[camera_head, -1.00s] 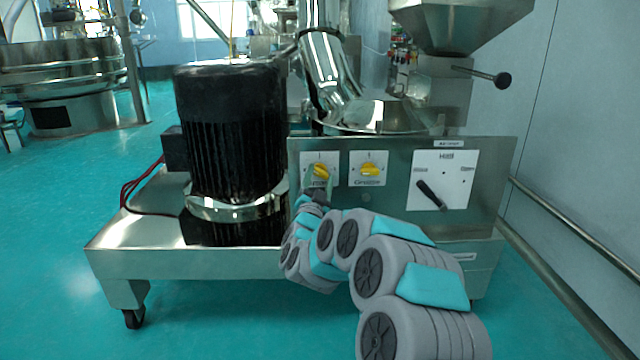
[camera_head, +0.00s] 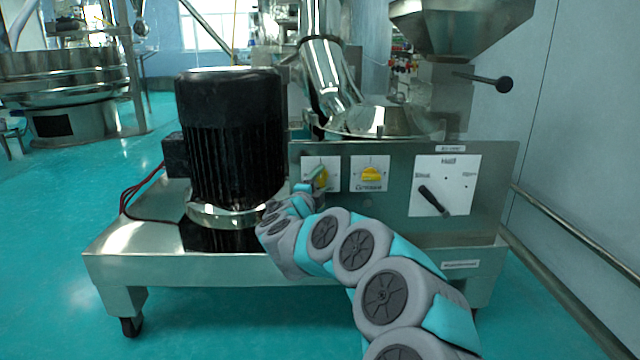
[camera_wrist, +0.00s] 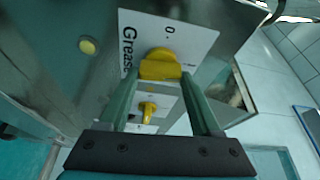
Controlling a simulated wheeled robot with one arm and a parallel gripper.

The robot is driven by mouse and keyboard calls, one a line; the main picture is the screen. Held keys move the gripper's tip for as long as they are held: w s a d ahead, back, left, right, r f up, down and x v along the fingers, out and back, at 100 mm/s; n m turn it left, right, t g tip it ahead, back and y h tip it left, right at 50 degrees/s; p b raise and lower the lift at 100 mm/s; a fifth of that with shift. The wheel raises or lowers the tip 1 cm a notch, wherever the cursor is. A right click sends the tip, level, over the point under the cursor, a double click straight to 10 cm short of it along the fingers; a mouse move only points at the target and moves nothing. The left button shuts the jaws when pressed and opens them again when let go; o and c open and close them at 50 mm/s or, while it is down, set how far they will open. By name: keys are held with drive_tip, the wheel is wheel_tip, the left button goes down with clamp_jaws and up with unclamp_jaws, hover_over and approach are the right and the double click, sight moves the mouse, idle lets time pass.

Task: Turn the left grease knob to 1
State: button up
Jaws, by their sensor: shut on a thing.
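The left grease knob (camera_head: 322,179) is yellow and sits on a white plate at the left of the steel front panel.
A black lever switch (camera_head: 433,200) on a white plate is further right on the panel. A large black ribbed motor (camera_head: 231,135) stands close to the left of my gripper. A hopper (camera_head: 462,25) with a black-knobbed handle is above right. The teal floor in front is open.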

drive_tip(key=shift+m, duration=0.5)
drive_tip(key=shift+g, duration=0.3)
drive_tip(key=o, duration=1.4)
drive_tip(key=shift+v, duration=3.9)
